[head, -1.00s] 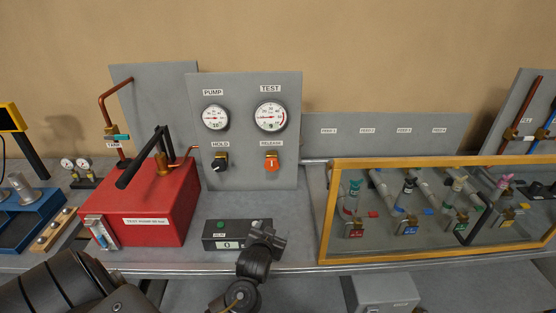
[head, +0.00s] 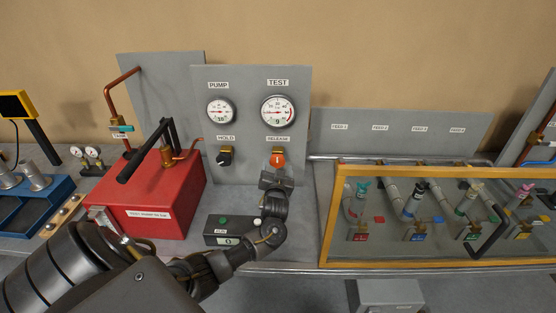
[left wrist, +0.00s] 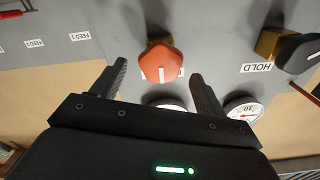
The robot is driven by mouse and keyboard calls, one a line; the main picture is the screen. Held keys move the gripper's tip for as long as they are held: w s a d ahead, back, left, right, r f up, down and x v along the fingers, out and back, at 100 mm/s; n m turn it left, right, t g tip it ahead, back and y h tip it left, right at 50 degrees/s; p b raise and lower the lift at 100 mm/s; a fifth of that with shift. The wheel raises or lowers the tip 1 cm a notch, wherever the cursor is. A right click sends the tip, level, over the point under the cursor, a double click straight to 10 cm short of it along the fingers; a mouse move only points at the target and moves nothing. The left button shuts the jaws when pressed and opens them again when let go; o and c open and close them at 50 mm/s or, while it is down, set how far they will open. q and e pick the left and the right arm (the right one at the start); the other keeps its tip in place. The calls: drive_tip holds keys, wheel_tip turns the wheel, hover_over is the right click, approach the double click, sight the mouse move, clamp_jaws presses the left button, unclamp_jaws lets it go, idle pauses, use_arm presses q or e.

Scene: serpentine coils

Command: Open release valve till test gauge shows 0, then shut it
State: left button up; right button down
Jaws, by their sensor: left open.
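The release valve has an orange handle (head: 277,160) with a white stripe, below the RELEASE label on the grey panel. The test gauge (head: 278,111) above it has a white dial; its small figure looks like 9, but the needle is hard to read. My left gripper (head: 277,173) is open just in front of and below the orange handle and hides its lower part. In the left wrist view, the handle (left wrist: 160,63) shows beyond the two spread fingertips, roughly between them and apart from both. My right gripper is out of view.
The black HOLD knob (head: 225,157) and pump gauge (head: 220,111) are left of the valve. A red test pump (head: 160,205) with a black lever stands left. A black box (head: 222,231) reading 0 sits below. A yellow-framed case (head: 335,215) is right.

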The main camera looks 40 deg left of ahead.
sight(277, 162)
use_arm(q)
drive_tip(key=x, duration=0.2)
drive_tip(key=shift+w+a, duration=0.2)
drive_tip(key=shift+w, duration=0.05)
drive_tip(key=shift+w+a+r, duration=0.1)
drive_tip(key=shift+w+a, duration=0.15)
drive_tip(key=shift+w+a+p, duration=0.2)
drive_tip(key=shift+w+p, duration=0.1)
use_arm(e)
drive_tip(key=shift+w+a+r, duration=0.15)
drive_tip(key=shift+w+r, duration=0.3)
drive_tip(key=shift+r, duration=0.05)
use_arm(q)
drive_tip(key=c, duration=1)
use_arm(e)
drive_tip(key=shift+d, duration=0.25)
